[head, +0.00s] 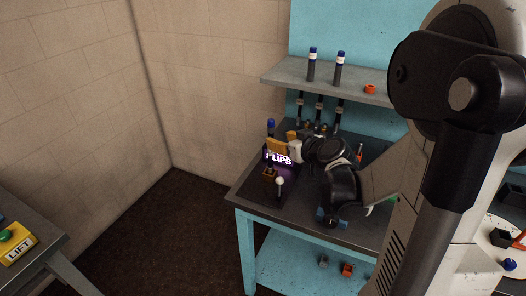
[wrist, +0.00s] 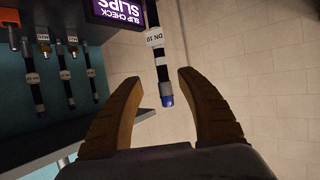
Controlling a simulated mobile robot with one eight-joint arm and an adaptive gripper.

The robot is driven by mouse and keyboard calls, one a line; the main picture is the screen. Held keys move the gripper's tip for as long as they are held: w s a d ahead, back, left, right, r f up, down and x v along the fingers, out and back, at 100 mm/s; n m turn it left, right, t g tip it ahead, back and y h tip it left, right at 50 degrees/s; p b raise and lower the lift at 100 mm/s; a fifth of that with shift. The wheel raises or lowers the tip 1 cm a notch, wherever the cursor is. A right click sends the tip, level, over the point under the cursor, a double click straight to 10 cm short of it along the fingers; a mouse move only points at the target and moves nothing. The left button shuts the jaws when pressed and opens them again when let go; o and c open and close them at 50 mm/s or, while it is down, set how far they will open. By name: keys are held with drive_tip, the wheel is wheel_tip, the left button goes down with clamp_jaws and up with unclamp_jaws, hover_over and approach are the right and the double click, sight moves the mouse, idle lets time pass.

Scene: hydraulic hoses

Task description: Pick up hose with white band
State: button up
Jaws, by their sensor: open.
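A black hose with a white band printed DN 10 (wrist: 154,38) and a blue end cap (wrist: 167,100) reaches between my gripper's fingers in the wrist view. My gripper (wrist: 160,78) is open, one brown finger on each side, with visible gaps to the hose. In the head view, my gripper (head: 280,143) is beside the purple SLIPS box, and the blue-capped hose end (head: 271,124) stands up just behind it; the rest of this hose is mostly hidden. Several other hoses also carry white bands, including hanging ones (wrist: 65,75).
The purple SLIPS box (head: 275,157) sits on the grey bench (head: 250,199). Two blue-capped hoses (head: 312,66) and an orange ring (head: 370,88) stand on the shelf (head: 283,75). Hoses hang below the shelf. A yellow LIFT box (head: 18,250) is at lower left.

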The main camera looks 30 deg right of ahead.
sight(272, 137)
drive_tip(key=x, duration=0.2)
drive_tip(key=b+x, duration=0.1)
drive_tip(key=x, duration=0.1)
drive_tip(key=b+x, duration=0.1)
drive_tip(key=x, duration=0.1)
drive_tip(key=shift+a, duration=0.25)
drive_tip(key=shift+s+r, duration=0.1)
drive_tip(key=shift+c, duration=1.1)
clamp_jaws()
